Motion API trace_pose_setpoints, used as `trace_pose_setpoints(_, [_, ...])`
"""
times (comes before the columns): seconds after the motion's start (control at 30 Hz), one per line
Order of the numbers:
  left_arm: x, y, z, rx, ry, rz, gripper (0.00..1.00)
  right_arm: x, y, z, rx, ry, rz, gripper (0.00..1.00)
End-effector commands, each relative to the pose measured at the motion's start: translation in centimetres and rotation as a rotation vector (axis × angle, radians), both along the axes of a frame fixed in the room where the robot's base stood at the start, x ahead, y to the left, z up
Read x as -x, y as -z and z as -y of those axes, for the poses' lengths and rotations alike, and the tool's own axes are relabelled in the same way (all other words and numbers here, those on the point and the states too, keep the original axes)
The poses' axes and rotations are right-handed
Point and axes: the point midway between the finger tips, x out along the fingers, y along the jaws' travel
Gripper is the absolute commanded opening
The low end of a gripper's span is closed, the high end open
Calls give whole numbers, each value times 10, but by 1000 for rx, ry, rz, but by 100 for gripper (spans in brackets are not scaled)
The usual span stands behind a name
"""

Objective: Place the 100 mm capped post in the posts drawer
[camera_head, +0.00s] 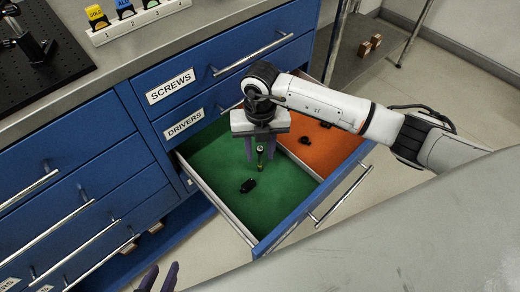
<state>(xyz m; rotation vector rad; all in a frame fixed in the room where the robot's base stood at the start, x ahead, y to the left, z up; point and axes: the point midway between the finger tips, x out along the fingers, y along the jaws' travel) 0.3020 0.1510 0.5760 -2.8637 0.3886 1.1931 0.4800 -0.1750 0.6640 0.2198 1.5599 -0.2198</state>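An open drawer (205,183) has a green compartment on the left and an orange one on the right. My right gripper (260,154) points down over the green compartment, its two dark fingers apart. A small, thin post (260,160) with a dark top shows between and just below the fingertips, over the green floor. It looks upright, with gaps to both fingers; whether it touches the floor I cannot tell. My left gripper (160,279) is at the bottom edge, with two purple fingertips apart and nothing seen between them; the rest is out of view.
A black part (248,186) lies on the green floor in front of the post. Black parts (305,140) lie in the orange compartment. Shut drawers labelled SCREWS (170,87) and DRIVERS (184,124) are above. A labelled rack (130,25) and black breadboard (40,60) are on the bench.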

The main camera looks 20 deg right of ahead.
Motion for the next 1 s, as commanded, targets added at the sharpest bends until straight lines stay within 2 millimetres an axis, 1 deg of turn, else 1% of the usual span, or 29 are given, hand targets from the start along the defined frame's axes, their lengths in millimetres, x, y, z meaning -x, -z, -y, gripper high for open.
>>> trace_pose_setpoints(0.17, [0,-4,0,-2,1,2,31,-1,-8,0,0,0,2,33])
trace_pose_setpoints(0.23, [-1,-4,0,-2,1,2,31,-1,-17,0,0,0,4,33])
trace_pose_setpoints(0.37, [-3,-8,-1,-3,1,7,31,-2,-44,0,-1,0,5,33])
trace_pose_setpoints(0.5, [-7,-11,-1,-5,1,14,31,-1,-75,0,-1,0,5,33])
trace_pose_setpoints(0.6, [-8,-12,-1,-5,2,17,31,-1,-95,0,0,-1,4,33])
trace_pose_setpoints(0.7, [-8,-12,-1,-5,2,16,31,-1,-109,0,1,0,3,33])
trace_pose_setpoints(0.83, [-7,-12,-1,-5,2,14,31,0,-120,0,0,0,1,33])
trace_pose_setpoints(1.0, [-7,-12,0,-4,0,12,31,0,-124,0,0,0,0,33])
